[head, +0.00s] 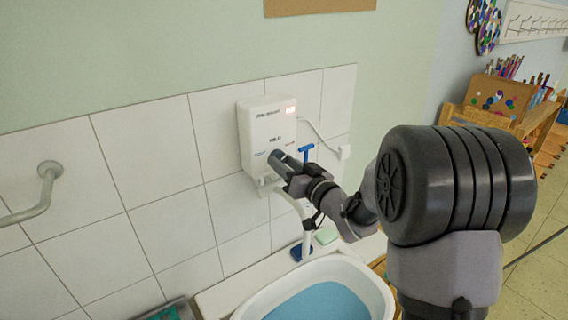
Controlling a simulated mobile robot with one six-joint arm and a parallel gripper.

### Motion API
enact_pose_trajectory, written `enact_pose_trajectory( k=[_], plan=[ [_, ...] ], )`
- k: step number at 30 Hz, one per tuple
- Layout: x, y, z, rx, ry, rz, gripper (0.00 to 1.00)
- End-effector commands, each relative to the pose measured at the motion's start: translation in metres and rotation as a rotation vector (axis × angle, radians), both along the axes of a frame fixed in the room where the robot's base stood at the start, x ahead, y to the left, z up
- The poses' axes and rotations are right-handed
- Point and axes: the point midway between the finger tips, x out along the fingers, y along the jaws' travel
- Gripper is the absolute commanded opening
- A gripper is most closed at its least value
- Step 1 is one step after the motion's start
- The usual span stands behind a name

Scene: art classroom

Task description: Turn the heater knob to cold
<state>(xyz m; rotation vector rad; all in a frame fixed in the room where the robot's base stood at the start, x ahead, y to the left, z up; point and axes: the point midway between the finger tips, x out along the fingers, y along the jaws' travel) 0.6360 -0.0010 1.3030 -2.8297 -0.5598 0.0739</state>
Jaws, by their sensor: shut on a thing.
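The water heater (262,124) is a white box on the tiled wall, with a small red light at its upper right and dark print on its front. My gripper (281,163) is at the lower front of the heater, shut on the heater knob. The gripper's fingers cover the knob, so its pointer and setting cannot be seen. Small blue and red print shows on the panel on either side of the gripper.
A blue T-shaped handle (306,149) is just right of the gripper. A grey wall rail (42,196) is at the left.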

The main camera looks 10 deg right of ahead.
Motion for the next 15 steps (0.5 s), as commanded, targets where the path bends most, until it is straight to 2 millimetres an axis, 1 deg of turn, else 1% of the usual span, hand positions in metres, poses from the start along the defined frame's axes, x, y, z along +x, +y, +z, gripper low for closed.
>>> enact_pose_trajectory(
  k=[8,15],
  plan=[
    [0.0000,-0.0001,-0.0024,-0.035,-0.015,0.001,0.00],
    [0.0003,-0.0004,-0.0052,-0.173,-0.075,0.000,0.00]
  ],
)
